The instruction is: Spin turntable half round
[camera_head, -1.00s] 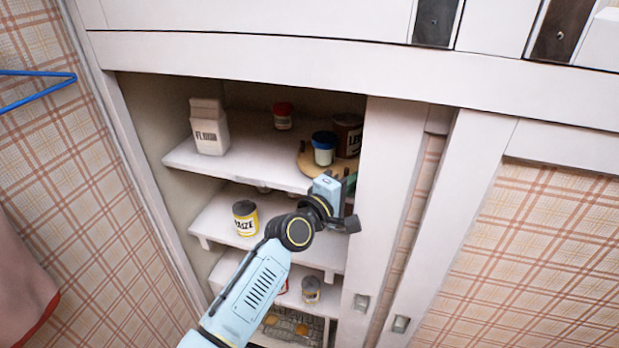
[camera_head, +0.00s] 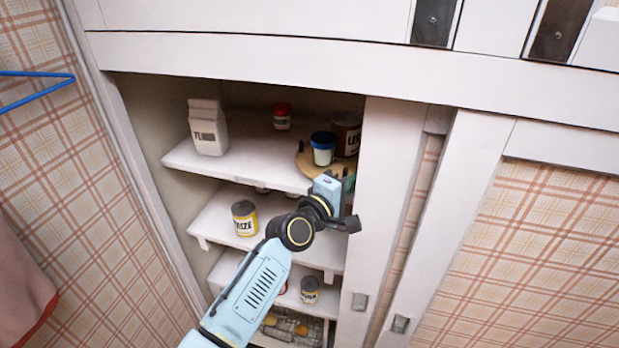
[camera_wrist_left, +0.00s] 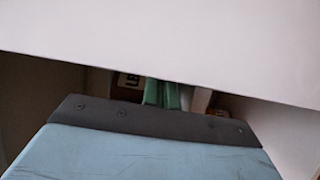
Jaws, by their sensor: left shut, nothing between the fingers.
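The turntable (camera_head: 306,162) is a round wooden board on the top shelf of the cupboard, partly hidden by the white door panel and my arm. A blue-lidded jar (camera_head: 322,149) and a brown can (camera_head: 346,138) stand on it, with small dark pegs near its rim. My left gripper (camera_head: 349,183) is at the turntable's front right, beside the door panel; its tips are mostly hidden. In the left wrist view its green fingers (camera_wrist_left: 162,94) are together and empty, with part of a labelled can (camera_wrist_left: 128,85) behind them. I cannot tell whether they touch the turntable. My right gripper is not in view.
The white door panel (camera_head: 385,200) closes off the shelf's right side. A flour carton (camera_head: 208,128) and a red-lidded jar (camera_head: 282,116) stand on the top shelf. A yellow-labelled can (camera_head: 245,218) stands on the shelf below. A blue hanger (camera_head: 40,74) is at far left.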

